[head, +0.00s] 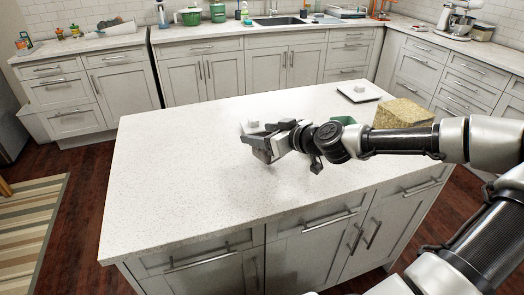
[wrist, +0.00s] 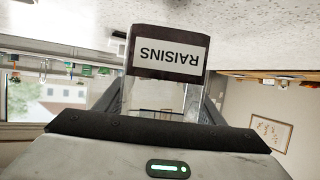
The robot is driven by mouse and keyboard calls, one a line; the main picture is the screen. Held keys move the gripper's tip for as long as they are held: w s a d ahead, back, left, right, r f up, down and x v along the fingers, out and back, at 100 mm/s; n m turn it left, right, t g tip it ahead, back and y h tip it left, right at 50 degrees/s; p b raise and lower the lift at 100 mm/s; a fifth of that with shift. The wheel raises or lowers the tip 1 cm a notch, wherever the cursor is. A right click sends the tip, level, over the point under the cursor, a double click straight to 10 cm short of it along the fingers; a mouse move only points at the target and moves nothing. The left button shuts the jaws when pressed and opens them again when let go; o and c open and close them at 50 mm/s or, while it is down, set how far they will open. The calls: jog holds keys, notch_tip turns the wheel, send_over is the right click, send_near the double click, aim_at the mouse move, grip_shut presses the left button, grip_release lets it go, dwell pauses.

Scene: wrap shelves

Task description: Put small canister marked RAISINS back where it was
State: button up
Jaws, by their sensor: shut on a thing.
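The small canister marked RAISINS (wrist: 168,58) fills the middle of the wrist view. It has a clear body, a dark band and a white label that reads upside down there. My gripper (wrist: 165,100) is shut on it, with a finger on each side of the clear body. In the head view my gripper (head: 262,150) is over the middle of the pale island counter (head: 190,180). The canister cannot be made out clearly there, and the gap between it and the counter is hard to judge.
A similar white square dish (head: 358,91) is at the back right. A woven tan block (head: 403,113) and a partly hidden green thing (head: 343,120) are near my arm. The counter's left side is clear.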

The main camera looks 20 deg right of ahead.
jog(key=shift+f+b, duration=0.4)
jog(key=shift+f, duration=1.5)
jog(key=shift+f, duration=0.2)
jog(key=o, duration=1.3)
jog(key=shift+r, duration=0.25)
jog(key=p+v, duration=0.2)
jog(key=v, duration=1)
